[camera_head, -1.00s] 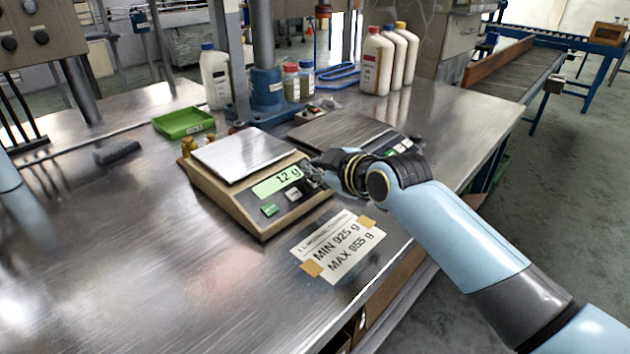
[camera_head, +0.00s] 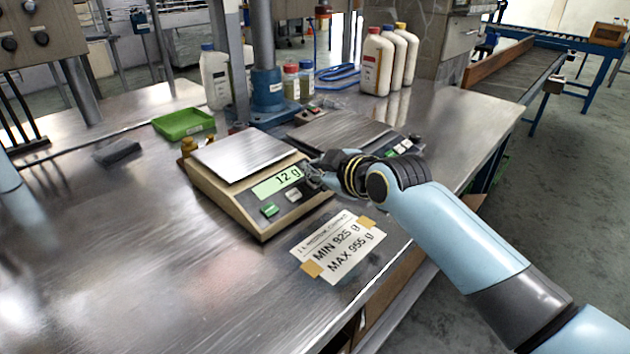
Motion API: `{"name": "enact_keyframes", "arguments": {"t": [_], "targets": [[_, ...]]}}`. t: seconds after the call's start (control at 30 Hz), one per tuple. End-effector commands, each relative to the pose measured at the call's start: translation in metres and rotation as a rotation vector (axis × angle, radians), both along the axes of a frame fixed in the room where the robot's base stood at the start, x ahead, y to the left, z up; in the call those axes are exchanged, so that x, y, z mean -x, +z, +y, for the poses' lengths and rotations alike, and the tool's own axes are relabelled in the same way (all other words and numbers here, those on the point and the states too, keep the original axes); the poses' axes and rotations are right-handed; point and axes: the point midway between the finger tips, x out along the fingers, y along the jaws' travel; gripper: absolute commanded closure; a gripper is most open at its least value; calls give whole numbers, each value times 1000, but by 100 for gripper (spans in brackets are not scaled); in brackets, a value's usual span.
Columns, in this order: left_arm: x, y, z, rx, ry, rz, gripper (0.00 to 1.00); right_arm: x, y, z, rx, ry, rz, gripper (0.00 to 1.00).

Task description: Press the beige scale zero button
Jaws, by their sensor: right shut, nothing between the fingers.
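The beige scale (camera_head: 232,206) stands on the metal bench with an empty steel pan (camera_head: 240,153). Its display (camera_head: 277,181) reads about 12 g. A green button (camera_head: 269,210) and a white button (camera_head: 293,195) show on its front panel; I cannot read their labels. My right gripper (camera_head: 311,176) is shut and empty at the right end of the front panel, beside the display. It hides that end of the panel, and I cannot tell whether it touches. My left gripper is not in view; part of my left arm shows at the left edge.
A second, dark scale (camera_head: 337,130) stands behind my right gripper. A paper card (camera_head: 338,247) with MIN and MAX weights is taped in front. A green tray (camera_head: 183,123), white bottles (camera_head: 376,62) and a blue press stand (camera_head: 268,88) are further back. The bench's front left is clear.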

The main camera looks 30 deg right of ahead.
Motion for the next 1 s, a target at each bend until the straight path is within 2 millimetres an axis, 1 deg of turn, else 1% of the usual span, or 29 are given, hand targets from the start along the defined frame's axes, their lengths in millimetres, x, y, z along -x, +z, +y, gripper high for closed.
{"name": "enact_keyframes", "arguments": {"t": [0.17,0.53,1.0], "targets": [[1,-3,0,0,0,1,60,-2,-6,1,-1,0,1,100],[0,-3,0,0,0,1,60,-2,-6,1,0,0,0,100],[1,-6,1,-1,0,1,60,-4,-11,2,0,1,-1,100]]}}
